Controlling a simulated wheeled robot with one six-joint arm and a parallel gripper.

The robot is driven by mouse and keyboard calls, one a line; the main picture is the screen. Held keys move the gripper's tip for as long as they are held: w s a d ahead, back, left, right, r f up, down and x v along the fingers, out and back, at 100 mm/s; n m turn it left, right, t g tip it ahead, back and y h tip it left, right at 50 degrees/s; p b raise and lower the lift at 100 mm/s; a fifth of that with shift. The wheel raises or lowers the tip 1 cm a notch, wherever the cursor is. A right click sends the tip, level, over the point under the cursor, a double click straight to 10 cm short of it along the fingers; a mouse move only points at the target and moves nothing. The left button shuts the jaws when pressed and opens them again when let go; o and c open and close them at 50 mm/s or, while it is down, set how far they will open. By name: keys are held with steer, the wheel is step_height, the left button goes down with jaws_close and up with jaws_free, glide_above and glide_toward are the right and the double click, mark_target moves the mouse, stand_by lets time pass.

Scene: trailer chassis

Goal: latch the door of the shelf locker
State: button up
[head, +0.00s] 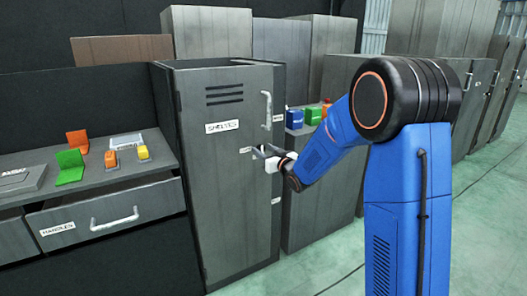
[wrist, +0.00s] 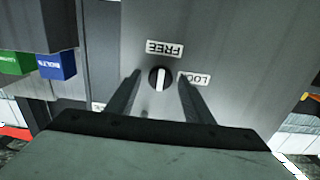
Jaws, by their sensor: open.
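The shelf locker's grey door (head: 225,190) carries a SHELVES label, vents and a pale handle (head: 266,110). It looks shut or nearly so in the head view. The wrist view, upside down, shows a round black latch knob (wrist: 159,78) with a vertical white mark. The FREE label (wrist: 164,48) is above the knob and the LOCK label (wrist: 194,79) is to its right. My gripper (head: 266,153) is at the door's right side. In the wrist view its open fingers (wrist: 160,78) lie on either side of the knob; contact is not clear.
A drawer labelled HANDLES (head: 105,218) sticks out at the left under a counter (head: 40,158) with small coloured items. Green floor (head: 320,262) is open at the front right.

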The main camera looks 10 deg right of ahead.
steer(key=shift+w, duration=0.2)
steer(key=shift+a, duration=0.1)
steer(key=c, duration=1)
